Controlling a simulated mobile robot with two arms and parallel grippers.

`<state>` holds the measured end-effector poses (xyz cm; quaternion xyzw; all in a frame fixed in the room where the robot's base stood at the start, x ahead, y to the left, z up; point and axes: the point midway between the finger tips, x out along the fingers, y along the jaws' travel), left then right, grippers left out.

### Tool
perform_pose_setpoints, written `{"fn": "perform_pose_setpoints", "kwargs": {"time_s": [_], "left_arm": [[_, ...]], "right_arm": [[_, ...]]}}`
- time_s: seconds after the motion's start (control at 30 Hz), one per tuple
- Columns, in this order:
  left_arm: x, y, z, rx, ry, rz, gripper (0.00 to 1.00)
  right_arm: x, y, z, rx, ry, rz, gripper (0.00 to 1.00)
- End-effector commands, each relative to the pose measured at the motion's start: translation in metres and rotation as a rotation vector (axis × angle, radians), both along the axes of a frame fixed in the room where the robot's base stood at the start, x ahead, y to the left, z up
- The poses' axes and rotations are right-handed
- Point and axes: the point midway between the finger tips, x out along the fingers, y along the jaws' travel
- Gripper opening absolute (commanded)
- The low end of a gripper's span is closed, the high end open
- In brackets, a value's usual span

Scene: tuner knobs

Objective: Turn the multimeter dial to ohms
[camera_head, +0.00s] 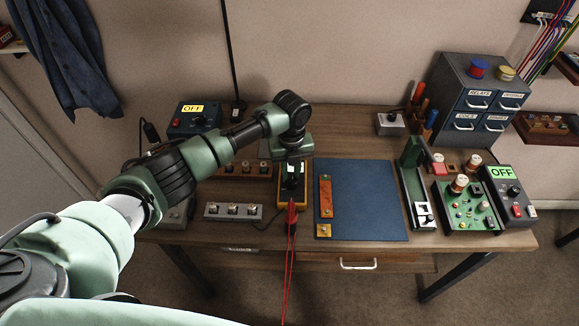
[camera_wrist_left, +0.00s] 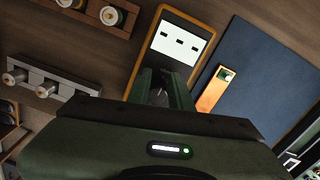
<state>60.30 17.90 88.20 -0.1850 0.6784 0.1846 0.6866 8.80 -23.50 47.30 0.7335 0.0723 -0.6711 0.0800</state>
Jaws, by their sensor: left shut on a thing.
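The multimeter (camera_head: 281,204) has a yellow-orange case and lies on the workbench just left of the blue mat. Red and black leads hang from its near end over the bench edge. In the left wrist view, the multimeter (camera_wrist_left: 135,68) shows a pale display with three dark dashes. My left gripper (camera_head: 292,183) points down over the multimeter's face. In the wrist view, the left gripper (camera_wrist_left: 162,95) is shut on the dial (camera_wrist_left: 161,96), which sits between its fingers. The fingers hide most of the dial and its markings. My right gripper is not in view.
The blue mat (camera_head: 370,215) holds an orange strip (camera_head: 326,197). A rail with several knobs (camera_head: 232,211) lies left of the multimeter. A green circuit board (camera_head: 468,211), an OFF box (camera_head: 511,199) and a drawer cabinet (camera_head: 480,95) stand at the right.

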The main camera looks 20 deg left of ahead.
Motion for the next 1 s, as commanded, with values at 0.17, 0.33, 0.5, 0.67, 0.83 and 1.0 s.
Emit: {"fn": "perform_pose_setpoints", "kwargs": {"time_s": [0.17, 0.33, 0.5, 0.67, 0.83, 1.0], "left_arm": [[-0.009, -0.007, -0.008, -0.008, 0.026, -0.011, 0.5], [-0.007, -0.005, -0.006, -0.007, 0.02, -0.006, 0.5], [-0.005, -0.004, -0.003, -0.007, 0.017, -0.004, 0.5], [-0.001, -0.004, 0.014, -0.007, 0.013, -0.007, 0.5], [0.004, -0.003, 0.044, -0.008, 0.014, -0.01, 0.5], [0.007, -0.003, 0.065, -0.007, 0.018, -0.011, 0.5]], "right_arm": [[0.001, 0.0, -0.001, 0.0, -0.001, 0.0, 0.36], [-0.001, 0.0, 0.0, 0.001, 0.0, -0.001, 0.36], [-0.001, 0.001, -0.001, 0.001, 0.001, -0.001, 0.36], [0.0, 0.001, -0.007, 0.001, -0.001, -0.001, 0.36], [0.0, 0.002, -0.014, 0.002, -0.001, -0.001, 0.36], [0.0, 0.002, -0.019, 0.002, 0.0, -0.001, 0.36]]}}
